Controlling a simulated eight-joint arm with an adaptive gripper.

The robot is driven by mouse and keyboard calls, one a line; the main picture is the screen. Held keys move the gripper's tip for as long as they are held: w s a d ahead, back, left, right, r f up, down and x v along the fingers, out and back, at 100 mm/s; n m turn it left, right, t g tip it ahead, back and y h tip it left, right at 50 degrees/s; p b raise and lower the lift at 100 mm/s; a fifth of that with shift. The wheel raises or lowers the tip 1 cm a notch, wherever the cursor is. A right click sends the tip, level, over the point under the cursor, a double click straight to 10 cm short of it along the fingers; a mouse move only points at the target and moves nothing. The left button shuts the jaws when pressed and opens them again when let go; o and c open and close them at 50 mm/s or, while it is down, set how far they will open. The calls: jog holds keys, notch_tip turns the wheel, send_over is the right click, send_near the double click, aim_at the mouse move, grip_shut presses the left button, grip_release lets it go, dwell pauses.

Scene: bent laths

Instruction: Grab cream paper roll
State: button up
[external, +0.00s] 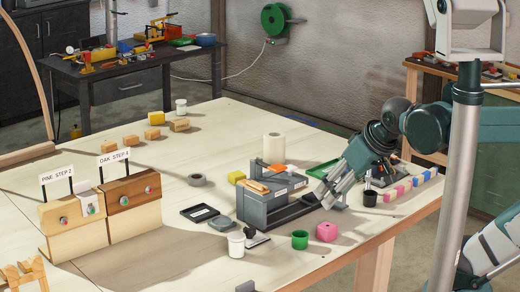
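A cream paper roll (274,147) stands upright on the pale wooden table, behind a grey toolbox (268,200). The toolbox hides its lower part. My gripper (330,192) reaches down and to the left over the table, to the right of the toolbox and in front and right of the roll. It is apart from the roll in the picture. The fingers are small and overlap the toolbox's edge and tray, so their gap does not show clearly. I see nothing held between them.
Two labelled wooden blocks stand far left. The table's left middle is mostly clear.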

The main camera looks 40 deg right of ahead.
dwell(0.3)
jog(key=o, duration=0.7)
jog(key=shift+w+r, duration=0.1)
jog(key=shift+r, duration=0.05)
